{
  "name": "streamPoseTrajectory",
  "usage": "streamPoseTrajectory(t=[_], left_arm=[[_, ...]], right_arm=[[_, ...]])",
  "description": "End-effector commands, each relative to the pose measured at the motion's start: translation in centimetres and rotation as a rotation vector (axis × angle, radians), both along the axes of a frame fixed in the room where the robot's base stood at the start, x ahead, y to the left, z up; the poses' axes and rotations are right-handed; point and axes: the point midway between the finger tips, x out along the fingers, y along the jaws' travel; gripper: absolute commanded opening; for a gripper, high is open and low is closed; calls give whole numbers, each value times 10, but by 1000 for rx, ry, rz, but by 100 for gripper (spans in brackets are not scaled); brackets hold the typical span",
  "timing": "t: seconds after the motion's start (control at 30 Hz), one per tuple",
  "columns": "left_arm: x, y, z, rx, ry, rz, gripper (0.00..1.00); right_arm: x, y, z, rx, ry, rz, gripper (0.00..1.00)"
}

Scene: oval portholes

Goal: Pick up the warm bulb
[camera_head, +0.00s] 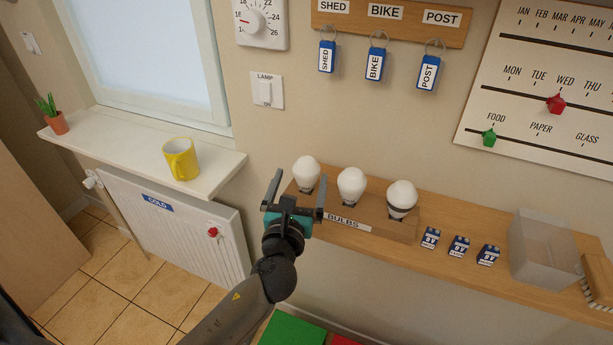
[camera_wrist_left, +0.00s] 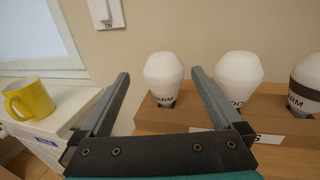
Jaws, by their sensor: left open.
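Three white bulbs stand upright in a wooden block (camera_head: 402,228) labelled BULBS on the wall shelf. The left bulb (camera_head: 306,170) has a partly readable label ending in "ARM" in the wrist view (camera_wrist_left: 164,72). The middle bulb (camera_head: 351,186) shows "OO" in the wrist view (camera_wrist_left: 238,77). The right bulb (camera_head: 402,195) has a dark band, and its visible letters also end in "ARM" in the wrist view (camera_wrist_left: 308,78). My left gripper (camera_head: 299,177) is open and empty in front of the left bulb, which appears between the fingers in the wrist view. My right gripper is out of view.
Several small blue-and-white boxes (camera_head: 459,246) and a translucent bin (camera_head: 543,250) stand right of the block on the shelf (camera_head: 470,208). A yellow mug (camera_head: 181,159) stands on the windowsill (camera_head: 125,138) at left. A lamp switch (camera_head: 266,91) is on the wall above.

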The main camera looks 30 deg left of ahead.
Motion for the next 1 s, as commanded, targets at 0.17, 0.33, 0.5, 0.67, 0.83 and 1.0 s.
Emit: streamPoseTrajectory(t=[0.17,0.33,0.5,0.67,0.83,1.0], left_arm=[[15,2,-3,0,-1,0,100],[38,6,-6,0,-1,0,100],[50,10,-6,0,0,0,100],[51,11,-7,0,1,0,100],[51,10,-7,0,1,0,92],[51,10,-7,0,1,-1,73]], right_arm=[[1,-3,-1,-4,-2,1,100],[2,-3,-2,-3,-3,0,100],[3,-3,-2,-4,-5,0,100],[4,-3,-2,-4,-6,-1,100],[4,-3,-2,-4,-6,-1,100],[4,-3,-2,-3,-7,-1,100]])
